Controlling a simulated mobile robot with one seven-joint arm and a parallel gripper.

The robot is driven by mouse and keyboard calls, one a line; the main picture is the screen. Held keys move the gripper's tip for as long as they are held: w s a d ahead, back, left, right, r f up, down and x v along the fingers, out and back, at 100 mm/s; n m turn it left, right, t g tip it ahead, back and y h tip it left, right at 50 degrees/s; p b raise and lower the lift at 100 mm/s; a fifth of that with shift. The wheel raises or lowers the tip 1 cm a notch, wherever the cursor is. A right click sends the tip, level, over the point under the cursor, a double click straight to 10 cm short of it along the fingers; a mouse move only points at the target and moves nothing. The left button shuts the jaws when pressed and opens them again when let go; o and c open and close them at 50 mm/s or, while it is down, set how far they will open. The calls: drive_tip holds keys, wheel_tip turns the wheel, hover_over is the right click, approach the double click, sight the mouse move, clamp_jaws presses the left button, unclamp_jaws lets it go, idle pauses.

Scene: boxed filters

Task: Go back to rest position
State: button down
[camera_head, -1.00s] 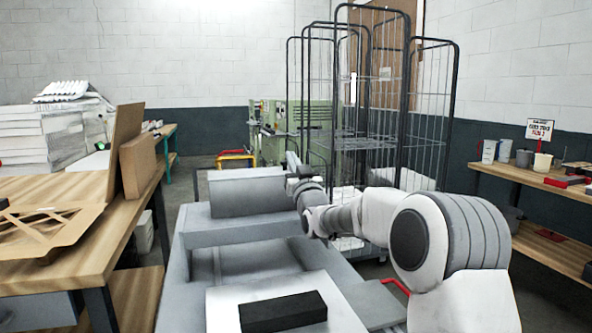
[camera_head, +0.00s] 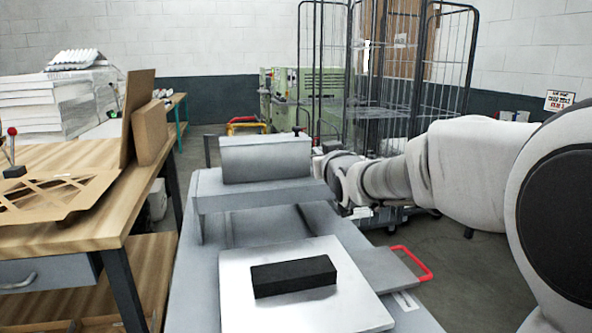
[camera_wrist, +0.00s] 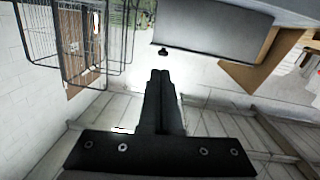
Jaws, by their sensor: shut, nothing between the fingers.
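My gripper (camera_wrist: 160,76) shows in the wrist view with its two black fingers together and nothing between them. In the head view my arm comes in from the right and reaches towards the grey box-shaped unit (camera_head: 266,158) on the grey machine table; my gripper's fingers cannot be made out there. A black block (camera_head: 293,276) lies on a white plate (camera_head: 350,300) at the front of the table, apart from my arm.
A wooden workbench (camera_head: 110,213) with cardboard pieces (camera_head: 50,200) stands on the left. A wire cage trolley (camera_head: 455,60) stands behind my arm. A red handle (camera_head: 412,262) sticks out at the table's right side. Green machinery (camera_head: 290,90) is at the back.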

drive_tip(key=s+d+f+m+g+h, duration=0.1)
drive_tip(key=s+d+f+g, duration=0.3)
drive_tip(key=s, duration=0.8)
drive_tip(key=s+d+f+m+g+h, duration=0.1)
drive_tip(key=s+d+f+g, duration=0.15)
drive_tip(key=s+f, duration=0.65)
drive_tip(key=s+d+f+m+g+h, duration=0.15)
drive_tip(key=s+g, duration=0.25)
drive_tip(key=s, duration=1.2)
wheel_tip(320, 180, up, 18)
drive_tip(key=s+p, duration=0.1)
drive_tip(key=p, duration=1.7)
drive_tip(key=shift+s+d+g+p, duration=0.2)
drive_tip(key=shift+d+g+p, duration=0.15)
drive_tip(key=shift+g, duration=0.1)
drive_tip(key=shift+n+y, duration=0.25)
